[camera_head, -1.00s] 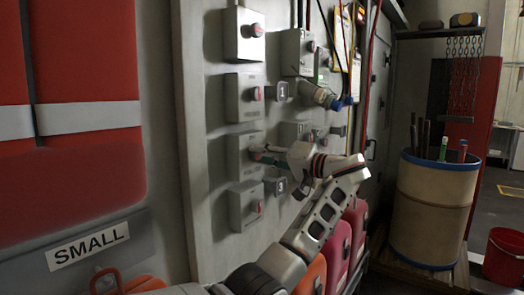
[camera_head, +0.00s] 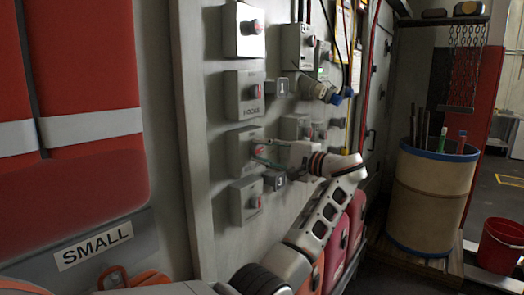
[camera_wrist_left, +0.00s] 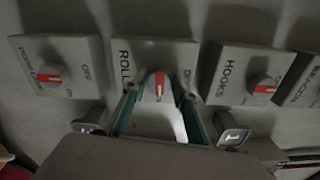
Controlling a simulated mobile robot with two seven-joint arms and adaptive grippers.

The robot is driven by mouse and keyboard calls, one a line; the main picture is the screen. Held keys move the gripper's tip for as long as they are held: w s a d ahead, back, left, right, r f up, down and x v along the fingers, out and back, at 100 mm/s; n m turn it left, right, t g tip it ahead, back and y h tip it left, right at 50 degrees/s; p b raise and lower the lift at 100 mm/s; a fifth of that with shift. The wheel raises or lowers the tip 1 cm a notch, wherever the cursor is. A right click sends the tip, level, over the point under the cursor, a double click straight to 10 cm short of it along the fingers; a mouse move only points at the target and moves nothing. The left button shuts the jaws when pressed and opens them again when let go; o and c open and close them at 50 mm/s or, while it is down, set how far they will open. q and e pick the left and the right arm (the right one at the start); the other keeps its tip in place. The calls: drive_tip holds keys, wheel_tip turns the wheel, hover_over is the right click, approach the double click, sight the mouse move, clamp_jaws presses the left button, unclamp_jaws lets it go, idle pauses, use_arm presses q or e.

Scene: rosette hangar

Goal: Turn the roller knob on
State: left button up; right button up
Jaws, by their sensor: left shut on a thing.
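The roller knob (camera_wrist_left: 159,84) is a grey dial with a red mark, on a grey box labelled "ROLL…" (camera_wrist_left: 126,60) in the left wrist view. My left gripper (camera_wrist_left: 158,95) is shut on this knob, one finger on each side. Its red mark runs up and down in that view, while the neighbouring knobs' marks lie sideways. Part of the label is hidden by the fingers. In the head view the roller box (camera_head: 239,152) is third down the column, and my left gripper (camera_head: 262,157) reaches it from the right. My right gripper is not in view.
The hooks box (camera_head: 245,95) sits above the roller box, and another knob box (camera_head: 239,205) below. More boxes and hanging cables are to the right. A barrel (camera_head: 430,205) and red bucket (camera_head: 500,245) stand at far right.

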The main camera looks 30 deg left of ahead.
use_arm(q)
drive_tip(key=shift+m, duration=0.4)
drive_tip(key=o, duration=1.1)
drive_tip(key=d, duration=0.7)
drive_tip(key=shift+s+d, duration=0.25)
